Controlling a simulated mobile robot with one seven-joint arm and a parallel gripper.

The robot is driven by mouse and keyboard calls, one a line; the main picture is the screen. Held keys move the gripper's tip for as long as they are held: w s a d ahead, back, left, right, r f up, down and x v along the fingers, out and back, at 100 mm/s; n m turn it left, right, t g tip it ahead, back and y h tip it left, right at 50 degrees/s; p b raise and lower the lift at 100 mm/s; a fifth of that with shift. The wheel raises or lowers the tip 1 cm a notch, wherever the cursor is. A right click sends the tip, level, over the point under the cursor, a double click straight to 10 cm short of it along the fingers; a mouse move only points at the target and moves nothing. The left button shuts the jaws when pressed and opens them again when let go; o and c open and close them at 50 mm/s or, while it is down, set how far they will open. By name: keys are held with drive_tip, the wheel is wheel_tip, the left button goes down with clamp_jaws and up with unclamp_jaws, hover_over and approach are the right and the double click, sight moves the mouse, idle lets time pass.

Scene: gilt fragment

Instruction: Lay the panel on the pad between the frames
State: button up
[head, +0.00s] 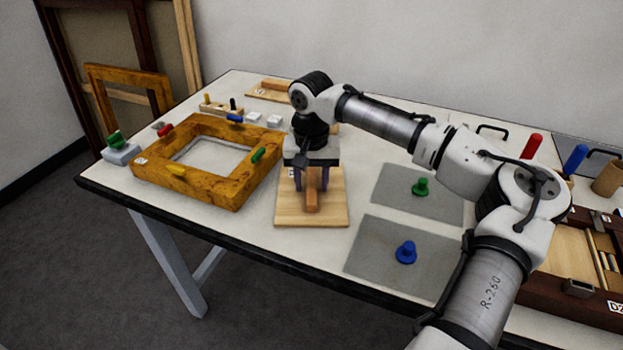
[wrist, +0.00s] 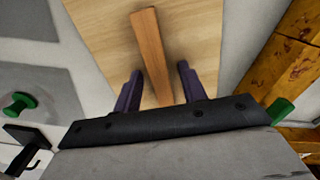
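A light wooden panel (head: 335,210) with a raised wooden bar (head: 312,200) along its middle lies flat on the table's front half. My gripper (head: 311,185) is above it, pointing down. In the wrist view its two dark fingers (wrist: 160,88) are apart, one on each side of the bar (wrist: 151,45), with gaps between. The panel (wrist: 195,30) lies beneath them. A gilt frame (head: 207,192) with colored clips lies left of the panel. Two flat grey sheets lie to the right, one with a green knob (head: 421,186), one with a blue knob (head: 406,252). I cannot tell which surface is the pad.
Another wooden board (head: 262,96) with a bar lies at the back. White blocks (head: 264,119) and a pegged wooden rack (head: 221,108) stand behind the frame. A brown open case (head: 560,262) and red and blue handles (head: 575,160) are at the right. Larger frames (head: 128,85) lean on the wall.

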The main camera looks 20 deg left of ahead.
sight(311, 183)
drive_tip(key=shift+r, duration=0.1)
wheel_tip(311, 183, up, 12)
drive_tip(key=b, duration=0.1)
idle(0.4)
